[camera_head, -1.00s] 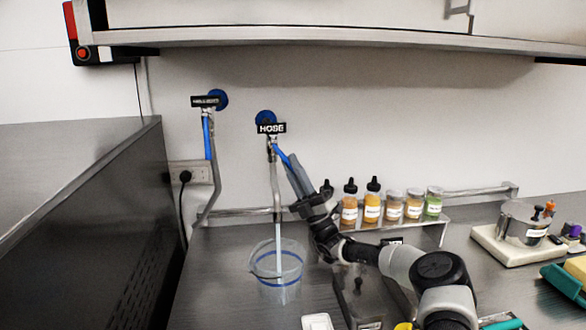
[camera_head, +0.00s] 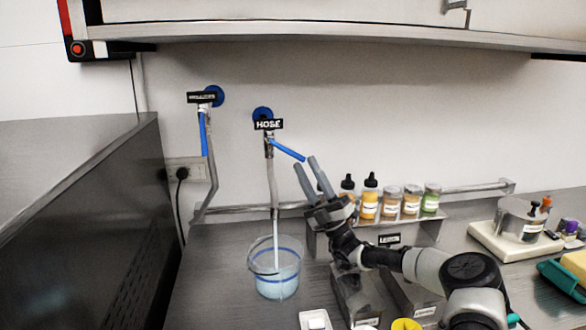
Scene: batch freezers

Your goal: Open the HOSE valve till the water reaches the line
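The HOSE valve is on the back wall under its black HOSE label (camera_head: 269,125). Its blue lever (camera_head: 287,150) slants down to the right. A pale stream (camera_head: 275,228) runs from the hose pipe (camera_head: 272,185) into a clear bucket (camera_head: 254,262) on the counter. Pale bluish water (camera_head: 277,286) fills the lower part of the bucket. A blue line (camera_head: 291,251) runs around the bucket, above the water. My gripper (camera_head: 306,164) is open, its fingers pointing up beside the lever's tip. I cannot tell whether a finger touches the lever.
A second valve with a blue lever (camera_head: 204,134) hanging down is to the left. A small rack (camera_head: 428,229) with several bottles and jars stands right of my gripper. A steel pot (camera_head: 519,220) is farther right. A shelf (camera_head: 330,35) spans the wall above.

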